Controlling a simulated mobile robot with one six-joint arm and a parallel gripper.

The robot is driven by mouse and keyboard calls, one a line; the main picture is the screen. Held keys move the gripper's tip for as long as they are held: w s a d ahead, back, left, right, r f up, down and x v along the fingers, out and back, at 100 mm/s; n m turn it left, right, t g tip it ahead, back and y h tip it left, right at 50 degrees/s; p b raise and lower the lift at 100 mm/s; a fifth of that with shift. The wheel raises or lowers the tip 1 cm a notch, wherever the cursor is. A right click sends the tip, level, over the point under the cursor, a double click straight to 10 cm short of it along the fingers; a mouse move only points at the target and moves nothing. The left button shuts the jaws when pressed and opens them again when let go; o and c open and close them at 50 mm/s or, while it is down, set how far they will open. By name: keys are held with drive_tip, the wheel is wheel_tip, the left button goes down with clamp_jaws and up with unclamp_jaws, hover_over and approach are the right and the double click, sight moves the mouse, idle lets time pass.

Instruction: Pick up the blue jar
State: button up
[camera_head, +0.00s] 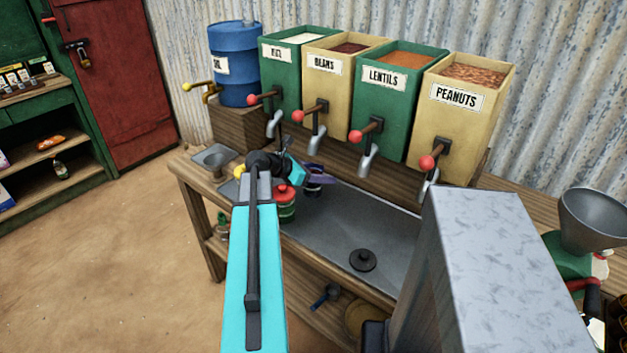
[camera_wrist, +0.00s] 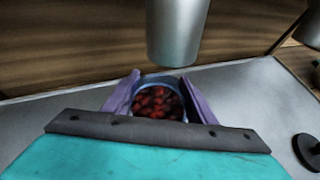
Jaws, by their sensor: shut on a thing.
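The blue jar (camera_wrist: 158,80) is upright and open, with dark red beans (camera_wrist: 155,102) inside. In the wrist view it sits between the two purple fingers of my gripper (camera_wrist: 159,77), which is shut on it. In the head view my gripper (camera_head: 318,174) is at the bench's grey top, and the jar (camera_head: 314,189) shows only partly behind my arm and fingers. I cannot tell whether the jar's base touches the bench. A metal spout (camera_wrist: 177,30) hangs just above and beyond the jar.
A red-lidded jar (camera_head: 285,203) stands close to the left of my gripper. A black lid (camera_head: 362,260) lies on the grey top (camera_head: 325,235). Rice, beans, lentils and peanuts bins with red-knobbed taps line the back. A blue barrel (camera_head: 234,62) stands back left. A grey funnel (camera_head: 594,218) is at right.

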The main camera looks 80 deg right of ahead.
drive_tip(key=shift+r, duration=0.15)
drive_tip(key=shift+r+b, duration=0.35)
drive_tip(key=shift+r, duration=1.05)
drive_tip(key=s+a+b, duration=0.1)
drive_tip(key=s+a, duration=0.1)
drive_tip(key=a, duration=0.1)
drive_tip(key=s+a, duration=0.2)
drive_tip(key=s+a+b, duration=0.1)
drive_tip(key=s+a, duration=0.1)
drive_tip(key=a, duration=0.1)
drive_tip(key=shift+s+a+b, duration=0.3)
drive_tip(key=shift+s+b, duration=0.05)
drive_tip(key=shift+s, duration=0.05)
drive_tip(key=s+a+b, duration=0.1)
drive_tip(key=b, duration=0.1)
drive_tip(key=shift+b, duration=0.3)
drive_tip(key=shift+s+b, duration=0.15)
drive_tip(key=shift+b, duration=1.1)
drive_tip(key=s+a+b, duration=0.1)
drive_tip(key=b, duration=0.8)
drive_tip(key=shift+a, duration=0.1)
